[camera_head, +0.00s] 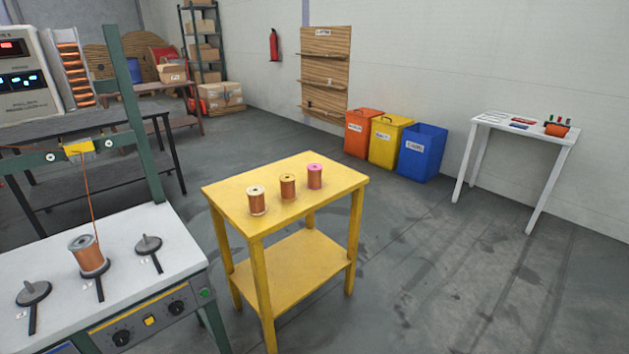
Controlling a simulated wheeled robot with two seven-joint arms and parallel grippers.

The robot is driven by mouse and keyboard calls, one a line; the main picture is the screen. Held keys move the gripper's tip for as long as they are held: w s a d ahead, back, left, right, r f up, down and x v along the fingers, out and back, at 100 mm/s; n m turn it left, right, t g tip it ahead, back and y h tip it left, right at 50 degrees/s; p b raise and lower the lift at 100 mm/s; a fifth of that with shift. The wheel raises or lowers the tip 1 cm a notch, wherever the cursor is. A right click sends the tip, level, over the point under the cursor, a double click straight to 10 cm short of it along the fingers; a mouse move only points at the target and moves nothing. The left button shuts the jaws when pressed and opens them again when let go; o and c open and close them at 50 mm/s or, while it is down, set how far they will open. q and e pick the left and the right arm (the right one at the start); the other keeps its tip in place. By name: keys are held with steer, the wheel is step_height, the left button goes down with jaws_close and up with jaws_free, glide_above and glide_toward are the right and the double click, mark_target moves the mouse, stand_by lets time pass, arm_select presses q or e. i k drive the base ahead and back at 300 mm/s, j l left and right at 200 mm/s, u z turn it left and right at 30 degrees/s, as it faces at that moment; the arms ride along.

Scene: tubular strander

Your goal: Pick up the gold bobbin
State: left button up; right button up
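Three copper-wound bobbins stand upright in a slanting row on the yellow table (330,198). The middle one has gold-coloured flanges and appears to be the gold bobbin (288,188). To its left and nearer is a bobbin with pale cream flanges (257,202). To its right and farther back is a bobbin with pink flanges (315,177). The three stand apart with small gaps. Neither of my grippers shows in the head view.
The white-topped machine (140,265) at the left holds a grey-flanged bobbin (88,255) between two empty spindles. Coloured bins (421,155) line the back wall. A white table (500,125) stands far right. Open floor lies right of the yellow table.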

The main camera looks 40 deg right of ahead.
mark_target(287, 180)
steer(key=i+l+z, duration=0.1)
steer(key=i+l, duration=0.15)
steer(key=l, duration=0.25)
steer(key=i+l+z, duration=0.1)
steer(key=l, duration=0.45)
steer(key=i+l+z, duration=0.1)
steer(key=i+l, duration=0.3)
steer(key=i+l+z, duration=0.15)
steer(key=l, duration=0.35)
steer(key=i+l+z, duration=0.1)
steer(key=i+l, duration=0.3)
